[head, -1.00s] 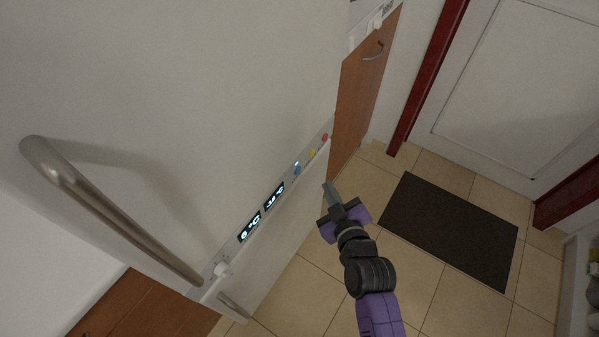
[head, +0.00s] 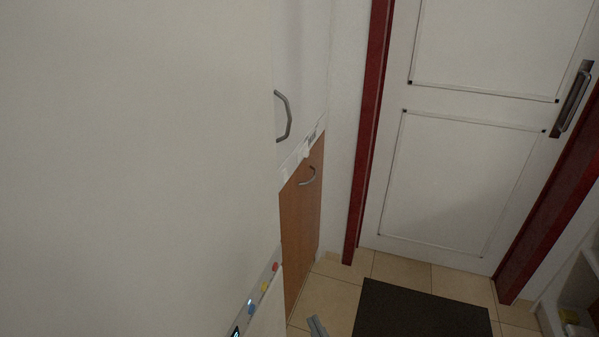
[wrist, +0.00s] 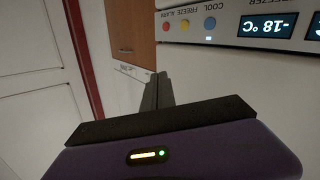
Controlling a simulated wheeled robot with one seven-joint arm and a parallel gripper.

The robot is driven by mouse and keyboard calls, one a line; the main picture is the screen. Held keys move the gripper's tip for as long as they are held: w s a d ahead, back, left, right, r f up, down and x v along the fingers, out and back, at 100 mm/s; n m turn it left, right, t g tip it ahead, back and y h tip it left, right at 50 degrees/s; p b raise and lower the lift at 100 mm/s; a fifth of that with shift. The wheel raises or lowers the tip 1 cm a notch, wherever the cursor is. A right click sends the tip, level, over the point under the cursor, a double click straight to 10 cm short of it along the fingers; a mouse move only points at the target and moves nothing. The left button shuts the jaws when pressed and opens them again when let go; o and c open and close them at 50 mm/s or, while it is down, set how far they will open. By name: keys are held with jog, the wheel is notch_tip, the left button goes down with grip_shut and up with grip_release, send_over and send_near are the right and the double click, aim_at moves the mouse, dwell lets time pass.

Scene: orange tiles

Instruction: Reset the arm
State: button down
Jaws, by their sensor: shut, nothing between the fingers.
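My gripper (wrist: 157,92) shows in the wrist view with its two fingers together and nothing between them. In the head view only the tip of my gripper (head: 317,326) shows at the bottom edge; the rest of my arm is out of that picture. The fingers are in front of the fridge panel and apart from the buttons as far as I can see.
The white fridge (head: 130,150) fills the left of the head view. Its panel with coloured buttons (head: 264,287) and a display (wrist: 268,27) is close by. Beyond are a wooden cabinet (head: 301,225), a white door (head: 455,185) with red frame, and a dark mat (head: 420,312).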

jog(key=s+d+r+m+h+p, duration=0.1)
jog(key=s+d, duration=0.4)
jog(key=s, duration=0.6)
jog(key=s+d+r+m+h+p, duration=0.1)
jog(key=s+d+r+m+h, duration=0.2)
jog(key=s+d+r, duration=0.3)
jog(key=s+d+r+m+g+h+p, duration=0.1)
jog(key=s+d+r, duration=0.3)
jog(key=s, duration=1.2)
jog(key=shift+d+m+h+p, duration=0.55)
jog(key=shift+d+m+h, duration=0.05)
jog(key=shift+d+m, duration=0.2)
jog(key=shift+s, duration=0.1)
